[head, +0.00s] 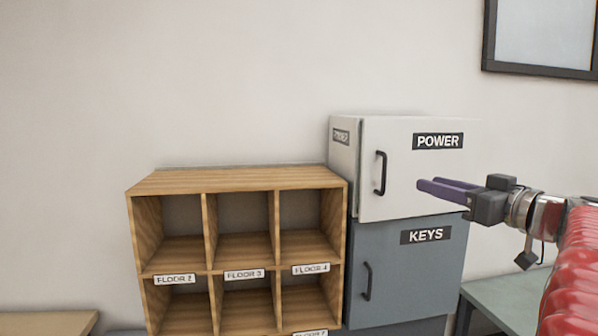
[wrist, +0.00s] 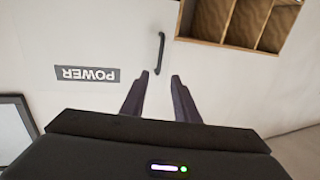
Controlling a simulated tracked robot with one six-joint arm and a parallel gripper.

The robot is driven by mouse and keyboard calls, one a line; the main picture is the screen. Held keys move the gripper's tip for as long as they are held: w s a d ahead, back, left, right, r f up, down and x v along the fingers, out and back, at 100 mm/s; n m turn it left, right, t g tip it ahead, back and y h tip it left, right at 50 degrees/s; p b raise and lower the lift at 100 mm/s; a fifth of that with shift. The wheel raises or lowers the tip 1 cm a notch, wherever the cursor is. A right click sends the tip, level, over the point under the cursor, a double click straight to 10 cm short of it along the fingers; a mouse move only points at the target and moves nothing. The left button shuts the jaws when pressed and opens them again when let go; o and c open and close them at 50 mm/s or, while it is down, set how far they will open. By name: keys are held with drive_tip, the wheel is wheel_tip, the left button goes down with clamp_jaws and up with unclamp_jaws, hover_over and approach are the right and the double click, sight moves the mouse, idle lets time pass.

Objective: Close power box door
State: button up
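The white power box (head: 343,165) stands on the grey keys box at the right in the head view. Its door (head: 400,190) bears a POWER label and a dark vertical handle (head: 380,173) near its left edge. The door looks shut or nearly shut; a thin dark line shows along its left edge, and I cannot tell if a small gap is left. My gripper (head: 422,185) is in front of the door, right of the handle, its fingers parted and empty. In the wrist view the door (wrist: 90,35) appears upside down, with the handle (wrist: 160,53) beyond my fingertips (wrist: 160,75).
The grey keys box (head: 415,270) with its own handle is below. A wooden pigeonhole shelf (head: 237,181) with floor labels stands just left. A grey-green table (head: 510,300) is at the lower right. A dark-framed panel (head: 545,35) hangs on the wall above.

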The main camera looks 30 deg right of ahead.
drive_tip(key=shift+w, duration=0.15)
drive_tip(key=w, duration=1.3)
drive_tip(key=shift+w, duration=0.3)
clamp_jaws()
idle(0.6)
